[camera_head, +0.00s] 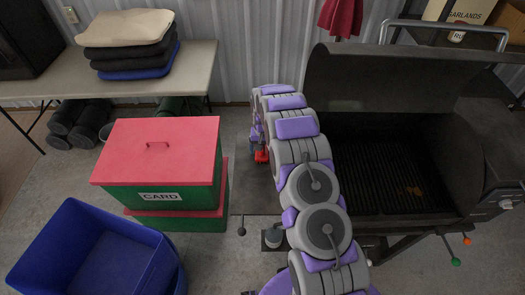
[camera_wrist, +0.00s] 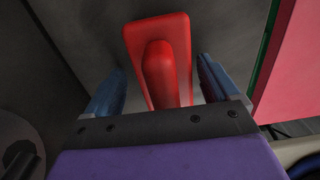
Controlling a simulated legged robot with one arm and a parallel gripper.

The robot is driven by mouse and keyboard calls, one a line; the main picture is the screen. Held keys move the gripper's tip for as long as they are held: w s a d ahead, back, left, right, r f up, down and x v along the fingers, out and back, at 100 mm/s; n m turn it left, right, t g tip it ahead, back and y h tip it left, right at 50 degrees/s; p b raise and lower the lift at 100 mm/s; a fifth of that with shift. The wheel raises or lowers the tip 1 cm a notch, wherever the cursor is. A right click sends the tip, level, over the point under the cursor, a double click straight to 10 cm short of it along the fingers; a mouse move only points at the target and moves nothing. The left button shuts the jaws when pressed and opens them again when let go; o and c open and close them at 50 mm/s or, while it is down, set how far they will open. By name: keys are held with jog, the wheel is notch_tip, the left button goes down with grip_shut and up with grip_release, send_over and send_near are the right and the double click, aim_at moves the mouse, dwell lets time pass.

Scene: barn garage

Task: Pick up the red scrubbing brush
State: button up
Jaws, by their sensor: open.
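The red scrubbing brush (camera_wrist: 160,62) lies on a flat grey surface in the wrist view, with its raised handle toward me. My gripper (camera_wrist: 160,88) is open, with one blue finger on each side of the brush. The lower end of the brush is hidden behind the gripper's dark palm. I cannot tell whether the fingers touch it. In the head view only a small red part of the brush (camera_head: 261,156) shows beside my purple and grey arm, which hides much of that spot.
Left of the arm stand stacked red-and-green boxes (camera_head: 160,165) and a blue bin (camera_head: 90,255). An open black grill (camera_head: 390,150) stands close on the right. A table (camera_head: 110,78) with folded cloths is at the back left. Bare floor shows between boxes and arm.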

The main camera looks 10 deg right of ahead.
jog(key=shift+a, duration=0.55)
jog(key=c, duration=0.6)
jog(key=shift+d, duration=0.35)
jog(key=c, duration=0.6)
jog(key=shift+o, duration=0.2)
jog(key=shift+r, duration=0.1)
jog(key=shift+a+r, duration=0.15)
jog(key=shift+r, duration=0.05)
notch_tip(320, 180, up, 10)
jog(key=shift+f+p, duration=0.25)
jog(key=shift+p, duration=0.5)
jog(key=o, duration=0.6)
jog(key=shift+s, duration=0.1)
jog(key=c, duration=0.4)
